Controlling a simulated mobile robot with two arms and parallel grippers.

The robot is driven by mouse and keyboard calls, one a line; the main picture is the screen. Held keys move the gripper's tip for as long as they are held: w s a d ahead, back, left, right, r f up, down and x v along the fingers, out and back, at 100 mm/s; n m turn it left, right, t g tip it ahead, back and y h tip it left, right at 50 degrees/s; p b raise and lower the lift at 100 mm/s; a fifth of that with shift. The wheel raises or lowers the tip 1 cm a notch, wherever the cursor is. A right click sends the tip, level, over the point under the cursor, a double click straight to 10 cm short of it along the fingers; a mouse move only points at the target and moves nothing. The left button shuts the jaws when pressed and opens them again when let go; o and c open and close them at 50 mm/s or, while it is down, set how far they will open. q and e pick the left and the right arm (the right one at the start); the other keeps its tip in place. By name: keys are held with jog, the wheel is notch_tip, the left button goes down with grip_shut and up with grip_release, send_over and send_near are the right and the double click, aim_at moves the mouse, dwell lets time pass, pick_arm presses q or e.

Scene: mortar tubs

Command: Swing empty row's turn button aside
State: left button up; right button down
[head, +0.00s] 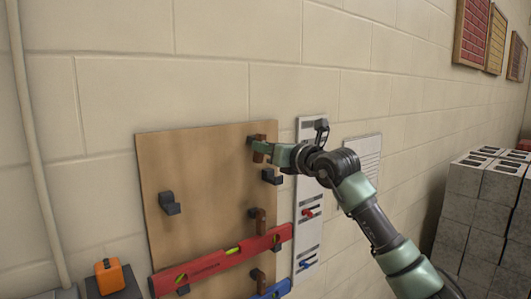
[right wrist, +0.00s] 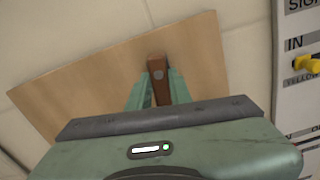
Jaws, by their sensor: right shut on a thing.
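A wooden board (head: 200,160) hangs on the block wall. Its top row has two dark hooks, a left hook (head: 168,203) and a right hook (head: 271,177), with no level on them. The brown turn button of this row (head: 259,157) is at the board's upper right. My right gripper (head: 255,147) is shut on this button. In the right wrist view the button (right wrist: 157,68) sits between the two green fingertips (right wrist: 160,88), its upper end standing out beyond them. My left gripper is not in view.
A red level (head: 215,262) and a blue level (head: 272,290) lie on lower rows, each near a brown turn button (head: 257,220) (head: 257,275). A white sign strip (head: 308,235) with coloured tags is close on the right. An orange-and-black object (head: 109,276) stands lower left; grey blocks (head: 485,210) are stacked right.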

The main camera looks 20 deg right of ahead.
jog(key=shift+s+a+r+m+b, duration=0.15)
jog(key=shift+m+b, duration=0.3)
jog(key=shift+m, duration=2.2)
jog(key=shift+w+a+r+m+b, duration=0.15)
jog(key=shift+m+b, duration=0.35)
jog(key=shift+m, duration=2.1)
jog(key=shift+s+a+r+m+b, duration=0.2)
jog(key=shift+m+b, duration=0.25)
jog(key=shift+m, duration=2.2)
jog(key=shift+d, duration=0.1)
jog(key=c, duration=1.3)
grip_release()
jog(key=shift+w, duration=0.1)
